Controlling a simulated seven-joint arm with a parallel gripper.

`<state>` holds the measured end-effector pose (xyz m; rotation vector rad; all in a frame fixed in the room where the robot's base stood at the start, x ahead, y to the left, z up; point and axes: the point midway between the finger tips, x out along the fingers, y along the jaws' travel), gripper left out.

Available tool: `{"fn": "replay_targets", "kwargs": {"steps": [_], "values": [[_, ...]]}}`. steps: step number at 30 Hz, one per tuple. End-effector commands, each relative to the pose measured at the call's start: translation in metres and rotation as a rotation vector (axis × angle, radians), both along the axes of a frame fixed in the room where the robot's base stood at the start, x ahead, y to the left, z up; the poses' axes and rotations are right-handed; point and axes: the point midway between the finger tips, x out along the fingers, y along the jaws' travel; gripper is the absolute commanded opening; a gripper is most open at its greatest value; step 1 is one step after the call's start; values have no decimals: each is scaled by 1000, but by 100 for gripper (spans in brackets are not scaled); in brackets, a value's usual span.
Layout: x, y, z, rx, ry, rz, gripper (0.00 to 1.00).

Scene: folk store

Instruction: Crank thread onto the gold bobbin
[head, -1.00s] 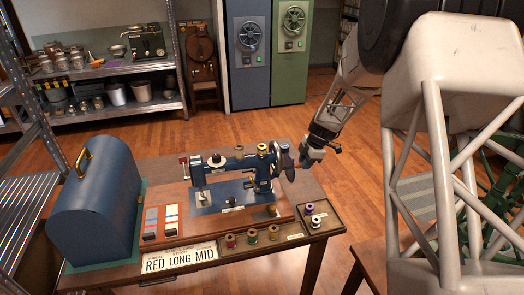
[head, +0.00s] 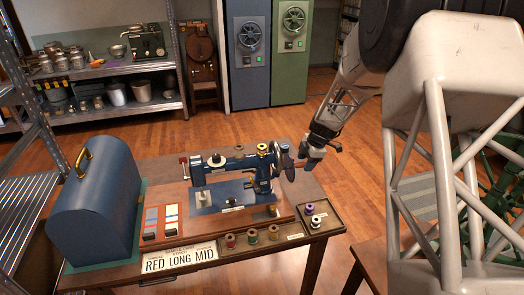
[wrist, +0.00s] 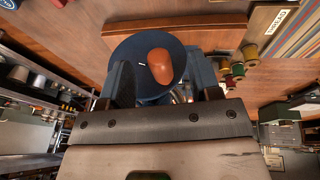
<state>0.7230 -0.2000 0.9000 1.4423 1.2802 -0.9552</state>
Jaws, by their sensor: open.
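The blue sewing machine (head: 240,162) stands on a wooden base on the table. Its handwheel (head: 285,160) is at the right end; in the wrist view the wheel (wrist: 130,52) is a dark blue disc with an orange-brown crank knob (wrist: 160,66). The gold bobbin (head: 262,148) sits on top of the machine near the wheel; any thread on it is too small to tell. My gripper (head: 303,168) is just right of the wheel. In the wrist view its open fingers (wrist: 166,88) are on either side of the knob; I cannot tell if they touch it.
Several thread spools (head: 274,232) stand in a tray at the table's front right.

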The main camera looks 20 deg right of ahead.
Motion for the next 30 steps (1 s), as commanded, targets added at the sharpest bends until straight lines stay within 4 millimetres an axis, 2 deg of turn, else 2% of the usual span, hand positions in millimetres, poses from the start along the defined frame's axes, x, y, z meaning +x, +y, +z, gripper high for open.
{"fn": "replay_targets", "kwargs": {"steps": [30], "values": [[-8, -14, 55, 0, -1, 1, 57]]}}
